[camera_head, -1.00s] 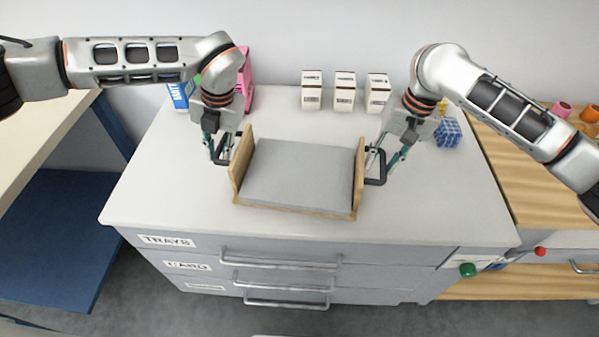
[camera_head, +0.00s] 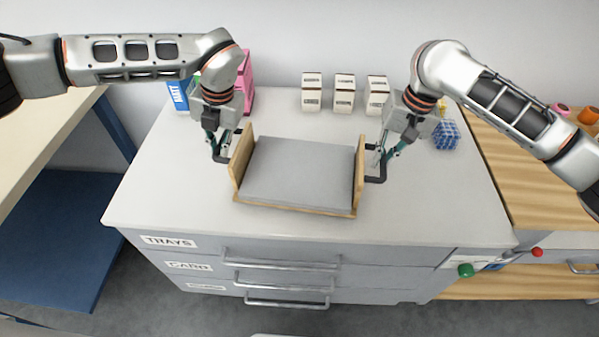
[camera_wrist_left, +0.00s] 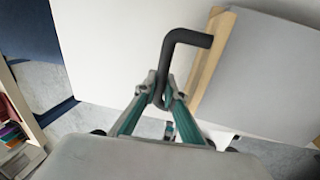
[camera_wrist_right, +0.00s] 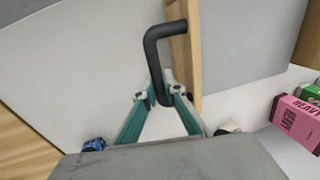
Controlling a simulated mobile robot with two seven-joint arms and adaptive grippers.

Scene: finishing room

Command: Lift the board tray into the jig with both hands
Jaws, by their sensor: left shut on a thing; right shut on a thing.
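The board tray (camera_head: 299,173) has a flat grey bed between two upright wooden ends, each with a dark bent handle. It sits at the middle of the white worktop; I see no clear gap under it. My left gripper (camera_head: 220,153) is shut on the left handle, and the left wrist view shows the fingertips together around the handle (camera_wrist_left: 164,65). My right gripper (camera_head: 382,161) is shut on the right handle, and the right wrist view shows its fingers pinching that handle (camera_wrist_right: 153,60). I cannot make out the jig in any view.
Three small white cartons (camera_head: 344,94) stand at the back by the wall. Pink and blue boxes (camera_head: 246,88) stand behind my left gripper. A blue checkered block (camera_head: 446,134) is at the back right. The worktop (camera_head: 160,200) is clear beside and in front of the tray.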

